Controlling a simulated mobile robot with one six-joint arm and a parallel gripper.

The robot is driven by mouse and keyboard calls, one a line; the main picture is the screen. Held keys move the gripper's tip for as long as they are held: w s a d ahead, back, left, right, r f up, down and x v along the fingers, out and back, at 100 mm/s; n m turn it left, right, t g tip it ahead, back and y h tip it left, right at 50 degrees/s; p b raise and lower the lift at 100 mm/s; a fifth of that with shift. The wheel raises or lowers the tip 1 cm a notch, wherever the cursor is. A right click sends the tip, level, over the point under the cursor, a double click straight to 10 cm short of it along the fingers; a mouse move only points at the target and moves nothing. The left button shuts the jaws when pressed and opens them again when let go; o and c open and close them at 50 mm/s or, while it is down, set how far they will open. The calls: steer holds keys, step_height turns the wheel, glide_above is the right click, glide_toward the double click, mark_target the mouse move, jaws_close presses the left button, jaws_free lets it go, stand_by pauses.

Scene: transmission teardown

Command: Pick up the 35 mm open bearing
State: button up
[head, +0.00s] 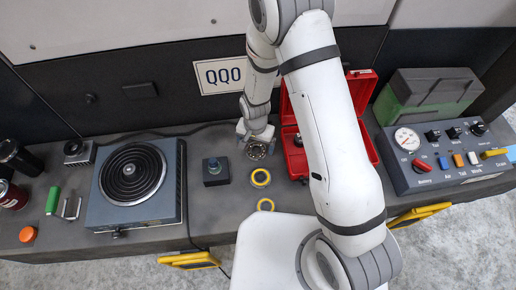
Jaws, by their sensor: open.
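My gripper (256,134) is at the back middle of the bench, pointing down, with its fingers apart. A metal ring (257,151), which looks like an open bearing, lies on the bench right at the fingertips. I cannot tell whether the fingers touch it.
A small dark block with a round top (215,171) stands left of the rings. A hot plate (112,213) is further left. An open red case (368,86) stands close on the right, partly behind my arm. A control box (432,178) is at far right.

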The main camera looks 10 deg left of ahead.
steer(key=shift+f, duration=1.4)
steer(key=c, duration=1.3)
steer(key=shift+o, duration=0.2)
